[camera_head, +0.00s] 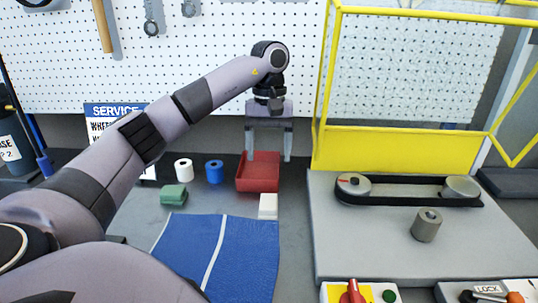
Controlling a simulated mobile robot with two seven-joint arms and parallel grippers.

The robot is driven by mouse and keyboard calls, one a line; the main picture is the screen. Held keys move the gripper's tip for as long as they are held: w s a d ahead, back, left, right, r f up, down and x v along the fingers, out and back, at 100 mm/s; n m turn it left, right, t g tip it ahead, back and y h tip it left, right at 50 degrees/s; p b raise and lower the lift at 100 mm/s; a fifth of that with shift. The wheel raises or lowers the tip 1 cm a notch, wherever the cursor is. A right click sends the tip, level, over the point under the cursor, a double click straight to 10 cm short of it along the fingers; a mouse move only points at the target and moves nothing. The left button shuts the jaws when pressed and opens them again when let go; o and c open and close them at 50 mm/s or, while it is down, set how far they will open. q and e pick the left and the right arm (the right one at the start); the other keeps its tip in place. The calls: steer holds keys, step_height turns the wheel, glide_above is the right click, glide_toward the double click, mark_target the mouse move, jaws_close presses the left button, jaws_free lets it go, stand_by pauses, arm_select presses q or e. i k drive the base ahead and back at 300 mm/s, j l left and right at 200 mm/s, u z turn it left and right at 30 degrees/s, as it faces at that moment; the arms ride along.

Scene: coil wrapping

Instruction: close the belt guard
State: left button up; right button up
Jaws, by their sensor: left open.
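The yellow belt guard (400,148) stands raised behind the belt drive, at the right. Its solid panel is at the bottom and its thin bars rise out of the top of the view. The black belt (410,202) runs around two pulleys on a grey base plate (375,255) and lies uncovered. My left gripper (268,158) points down over the red tray, to the left of the guard and apart from it. It is open and empty. My right gripper is not in view.
A red tray (257,183), blue mat (250,258), green block (173,195), white block (268,206) and white and blue rolls sit left of the base plate. A grey cylinder (427,226) stands on the plate. Control boxes (485,292) line the front. A pegboard (220,70) backs the bench.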

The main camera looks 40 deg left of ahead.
mark_target(335, 12)
steer(key=k, duration=1)
